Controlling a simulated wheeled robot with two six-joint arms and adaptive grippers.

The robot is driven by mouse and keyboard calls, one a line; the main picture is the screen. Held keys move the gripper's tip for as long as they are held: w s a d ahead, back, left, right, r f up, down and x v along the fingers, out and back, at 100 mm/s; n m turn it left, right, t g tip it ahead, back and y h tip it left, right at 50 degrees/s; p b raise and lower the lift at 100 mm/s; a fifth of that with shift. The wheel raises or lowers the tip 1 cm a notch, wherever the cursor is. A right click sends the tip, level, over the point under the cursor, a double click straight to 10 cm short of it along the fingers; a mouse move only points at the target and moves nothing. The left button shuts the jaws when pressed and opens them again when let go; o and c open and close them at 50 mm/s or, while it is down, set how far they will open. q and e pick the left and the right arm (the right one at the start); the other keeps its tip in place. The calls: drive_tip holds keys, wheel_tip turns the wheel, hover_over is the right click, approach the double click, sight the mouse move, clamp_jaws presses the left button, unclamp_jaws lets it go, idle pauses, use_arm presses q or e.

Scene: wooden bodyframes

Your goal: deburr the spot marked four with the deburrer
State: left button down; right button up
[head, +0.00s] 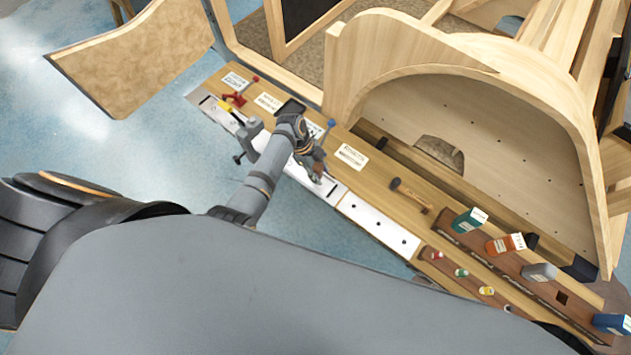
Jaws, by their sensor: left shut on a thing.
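My left gripper (316,170) is over the workbench, close to the pale metal strip along its front edge. It is shut on a slim tool with a blue end (331,123), which looks like the deburrer; the gripper hides most of it. I cannot tell whether its tip touches the strip. The metal strip (352,207) runs along the bench front, with several dark holes on its right part. The mark four is not readable from here. My right gripper is not in view.
A grey clamp (246,140) sits on the bench front left of my gripper. A red tool (236,98) and white labels lie behind it. A curved wooden frame (480,110) rises behind the bench.

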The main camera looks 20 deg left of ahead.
sight(320, 166)
use_arm(q)
drive_tip(key=shift+m, duration=0.6)
drive_tip(key=shift+w, duration=0.1)
drive_tip(key=shift+w+r, duration=0.1)
drive_tip(key=shift+r, duration=0.05)
drive_tip(key=shift+r, duration=0.15)
drive_tip(key=shift+w+r+p, duration=0.1)
drive_tip(key=shift+r+p, duration=0.35)
drive_tip(key=shift+p, duration=0.4)
drive_tip(key=shift+r+p, duration=1.05)
drive_tip(key=shift+p, duration=0.1)
drive_tip(key=shift+r, duration=0.1)
